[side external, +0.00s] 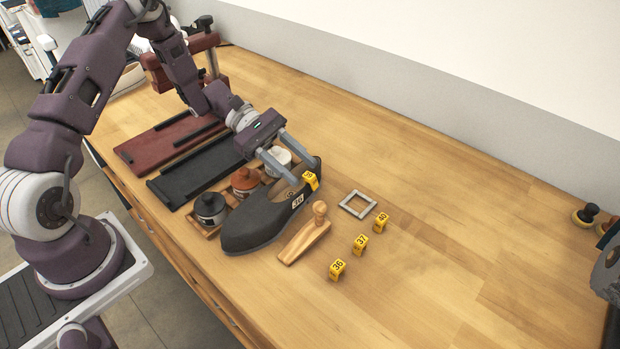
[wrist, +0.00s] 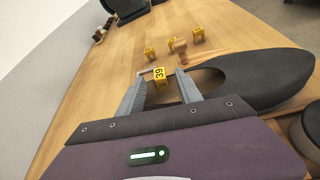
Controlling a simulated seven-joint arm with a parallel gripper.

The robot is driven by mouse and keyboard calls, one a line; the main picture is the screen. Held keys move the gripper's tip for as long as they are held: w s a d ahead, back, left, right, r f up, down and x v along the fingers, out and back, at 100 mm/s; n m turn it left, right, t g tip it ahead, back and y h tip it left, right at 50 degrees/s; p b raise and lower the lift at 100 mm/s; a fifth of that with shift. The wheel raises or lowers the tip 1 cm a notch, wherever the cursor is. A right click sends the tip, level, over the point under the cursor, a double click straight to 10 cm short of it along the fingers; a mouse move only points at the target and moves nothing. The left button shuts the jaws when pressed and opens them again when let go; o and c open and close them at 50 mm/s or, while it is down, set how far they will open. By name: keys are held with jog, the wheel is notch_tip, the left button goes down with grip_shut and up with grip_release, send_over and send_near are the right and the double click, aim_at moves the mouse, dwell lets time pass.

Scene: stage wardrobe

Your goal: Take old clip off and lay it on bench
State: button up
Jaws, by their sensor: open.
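A dark grey shoe (side external: 262,215) stands on the wooden bench (side external: 470,215), with a white number label on its side. A yellow numbered clip (side external: 311,180) sits on the rim of the shoe's opening at the heel end; it also shows in the wrist view (wrist: 160,78). My gripper (side external: 306,168) is open at the heel. In the wrist view its fingertips (wrist: 161,74) stand on either side of the clip, with a gap visible; I cannot tell whether either finger touches it. The clip's lower part on the rim is hard to make out.
Three loose yellow clips (side external: 360,244) stand right of the shoe. A wooden wedge with a knob (side external: 308,235) and a grey square frame (side external: 358,204) lie nearby. Lidded jars (side external: 210,208) stand in a tray behind the shoe.

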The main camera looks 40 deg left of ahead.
grip_shut()
jog(key=shift+r, duration=0.1)
